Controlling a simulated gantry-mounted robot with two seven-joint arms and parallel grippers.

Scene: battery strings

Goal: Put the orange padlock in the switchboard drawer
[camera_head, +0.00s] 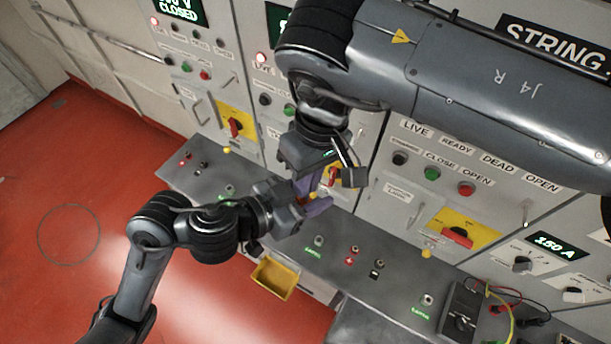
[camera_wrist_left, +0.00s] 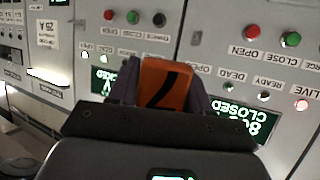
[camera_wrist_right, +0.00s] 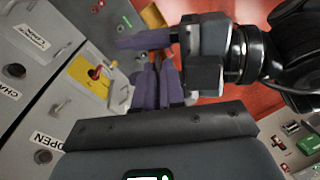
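The orange padlock (camera_wrist_left: 165,84) with a dark mark sits between the purple fingers of my left gripper (camera_wrist_left: 163,95) in the left wrist view. In the head view my left gripper (camera_head: 318,207) is over the bench ledge. My right gripper (camera_head: 308,188) is right beside it, pointing down. In the right wrist view the right fingers (camera_wrist_right: 158,85) are close together, just below the left gripper's finger (camera_wrist_right: 145,40). A little orange shows past their tips; I cannot tell if they touch the padlock. The yellow-lined drawer (camera_head: 272,279) stands pulled out below the ledge.
The switchboard panels carry a red handle on a yellow plate (camera_head: 457,236), buttons and labels. A dark meter (camera_head: 461,312) with leads lies on the ledge at right. Red floor (camera_head: 70,235) is open at left.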

